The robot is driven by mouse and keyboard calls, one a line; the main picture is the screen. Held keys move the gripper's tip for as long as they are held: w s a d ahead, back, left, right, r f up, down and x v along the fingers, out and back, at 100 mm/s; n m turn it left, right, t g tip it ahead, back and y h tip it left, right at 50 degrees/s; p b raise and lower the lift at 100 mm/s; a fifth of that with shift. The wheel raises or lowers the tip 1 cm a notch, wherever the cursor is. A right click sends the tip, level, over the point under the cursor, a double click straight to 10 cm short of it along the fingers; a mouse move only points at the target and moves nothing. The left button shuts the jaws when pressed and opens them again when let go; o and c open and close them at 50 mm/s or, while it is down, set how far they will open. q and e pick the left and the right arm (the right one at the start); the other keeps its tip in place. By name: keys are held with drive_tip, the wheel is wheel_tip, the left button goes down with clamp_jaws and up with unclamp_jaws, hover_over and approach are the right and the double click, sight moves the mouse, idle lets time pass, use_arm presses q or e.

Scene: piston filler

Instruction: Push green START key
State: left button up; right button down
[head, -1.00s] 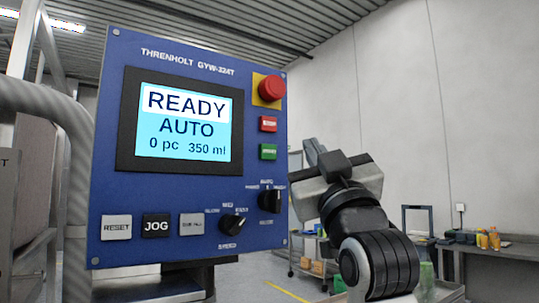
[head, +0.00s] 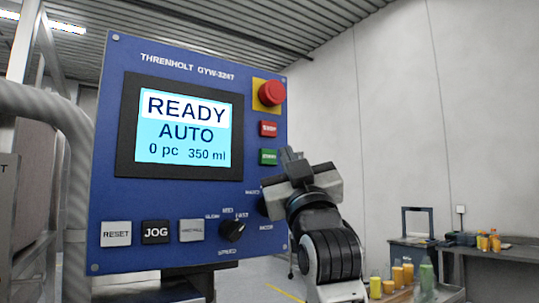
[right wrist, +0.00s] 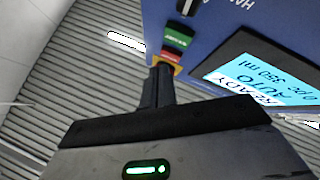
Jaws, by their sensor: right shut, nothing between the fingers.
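The green START key (head: 269,157) is on the right side of the blue control panel (head: 180,70), just below the red STOP key (head: 268,129). In the right wrist view the START key (right wrist: 176,40) shows above the red key. My right gripper (head: 289,153) is shut and empty, its fingertips just right of the START key in the head view. In the right wrist view its fingers (right wrist: 161,72) overlap the yellow plate of the emergency stop. I cannot tell how far the tips are from the panel. My left gripper is not in view.
A red mushroom button (head: 271,93) sits on a yellow plate above the keys. The screen (head: 180,122) reads READY, AUTO, 0 pc, 350 ml. A black knob (head: 232,229) is lower on the panel; another is mostly hidden behind my gripper. A bench (head: 510,250) stands at right.

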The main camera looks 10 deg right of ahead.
sight(269, 157)
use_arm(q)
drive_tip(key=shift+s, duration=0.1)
use_arm(e)
drive_tip(key=shift+w+a, duration=0.2)
drive_tip(key=shift+w, duration=0.35)
drive_tip(key=shift+w+a, duration=0.15)
drive_tip(key=shift+w, duration=0.35)
use_arm(q)
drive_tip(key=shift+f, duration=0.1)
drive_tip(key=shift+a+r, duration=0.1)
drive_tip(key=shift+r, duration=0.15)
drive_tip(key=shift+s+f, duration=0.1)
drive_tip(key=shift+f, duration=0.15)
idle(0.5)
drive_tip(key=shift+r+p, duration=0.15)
drive_tip(key=shift+p, duration=0.25)
use_arm(e)
drive_tip(key=shift+w, duration=0.1)
drive_tip(key=shift+w+a, duration=0.15)
drive_tip(key=shift+w, duration=0.1)
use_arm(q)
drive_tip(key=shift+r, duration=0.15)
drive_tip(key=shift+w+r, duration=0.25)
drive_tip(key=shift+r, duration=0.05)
use_arm(e)
drive_tip(key=shift+w, duration=0.2)
